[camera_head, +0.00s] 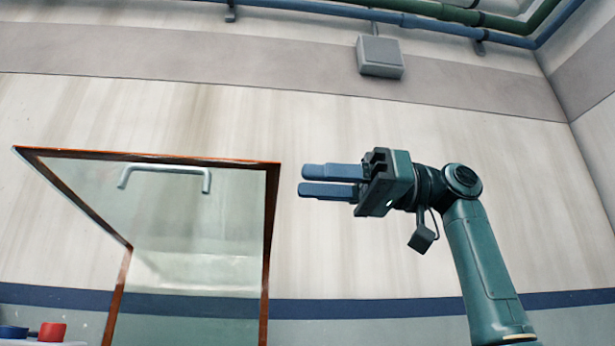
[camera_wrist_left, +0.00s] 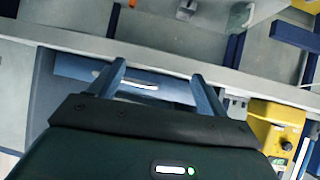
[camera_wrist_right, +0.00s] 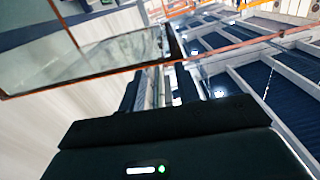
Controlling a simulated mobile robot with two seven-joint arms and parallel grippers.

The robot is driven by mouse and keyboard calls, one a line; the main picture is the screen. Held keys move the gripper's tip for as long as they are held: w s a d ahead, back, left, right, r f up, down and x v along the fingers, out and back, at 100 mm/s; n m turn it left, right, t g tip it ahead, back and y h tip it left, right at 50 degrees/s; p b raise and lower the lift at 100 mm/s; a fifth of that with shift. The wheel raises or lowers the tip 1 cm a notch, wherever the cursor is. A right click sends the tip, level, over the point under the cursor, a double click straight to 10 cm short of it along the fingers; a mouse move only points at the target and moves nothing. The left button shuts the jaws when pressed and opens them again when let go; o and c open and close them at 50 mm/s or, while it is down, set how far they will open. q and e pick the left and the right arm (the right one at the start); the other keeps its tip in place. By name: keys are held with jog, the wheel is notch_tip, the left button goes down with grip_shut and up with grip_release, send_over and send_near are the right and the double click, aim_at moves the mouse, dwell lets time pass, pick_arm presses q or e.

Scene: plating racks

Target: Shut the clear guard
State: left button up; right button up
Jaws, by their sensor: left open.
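The clear guard (camera_head: 190,240) is a see-through panel in a brown-orange frame at the left of the head view. It stands raised, with its top edge high against the wall. A pale bar handle (camera_head: 165,170) sits near that top edge. The guard also shows at the upper left of the right wrist view (camera_wrist_right: 85,58). My right gripper (camera_head: 304,180) is to the right of the guard, apart from it. Its two blue fingers point left with a narrow empty gap. My left gripper (camera_wrist_left: 160,70) is open and empty, seen only in its wrist view.
A grey wall box (camera_head: 380,57) and pipes (camera_head: 430,22) are high on the wall. A red object (camera_head: 52,332) is at the lower left. The left wrist view shows a yellow object (camera_wrist_left: 275,127) near a pale ledge. Racks or beams (camera_wrist_right: 245,85) fill the right wrist view's right side.

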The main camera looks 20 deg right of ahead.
jog(key=s+d+p, duration=0.2)
jog(key=d+p, duration=0.2)
jog(key=d, duration=0.7)
jog(key=shift+s+d, duration=0.15)
jog(key=shift+d, duration=0.15)
dwell(0.4)
dwell(0.5)
dwell(0.4)
